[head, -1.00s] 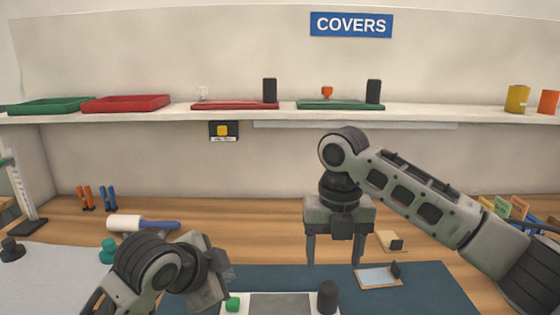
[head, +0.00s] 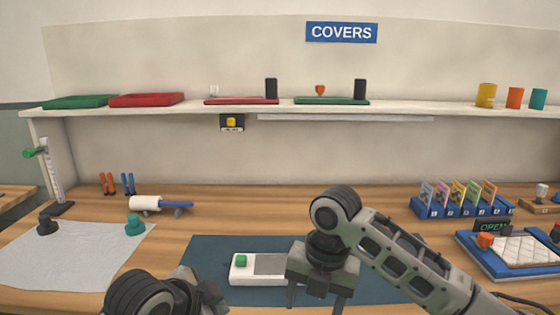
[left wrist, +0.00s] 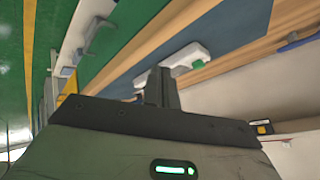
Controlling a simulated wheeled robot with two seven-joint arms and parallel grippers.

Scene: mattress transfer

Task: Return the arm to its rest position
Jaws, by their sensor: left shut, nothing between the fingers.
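My left arm comes in at the lower left of the head view. Its gripper (head: 208,294) is low over the bench, left of the white device, with its fingertips not clear there. In the left wrist view the left fingers (left wrist: 161,86) are together and empty. My right arm comes in from the lower right. Its gripper (head: 315,297) points down over the blue mat (head: 205,262), with its two fingers apart and nothing seen between them. A white quilted mattress (head: 525,250) lies in a blue tray (head: 480,262) at the far right, clear of both grippers.
The white device (head: 262,280) with a green knob lies on the mat near both grippers. A card rack (head: 460,208) and an OPEN sign (head: 492,227) stand at right. A roller (head: 147,203) lies at left. The shelf (head: 230,108) holds trays and cups.

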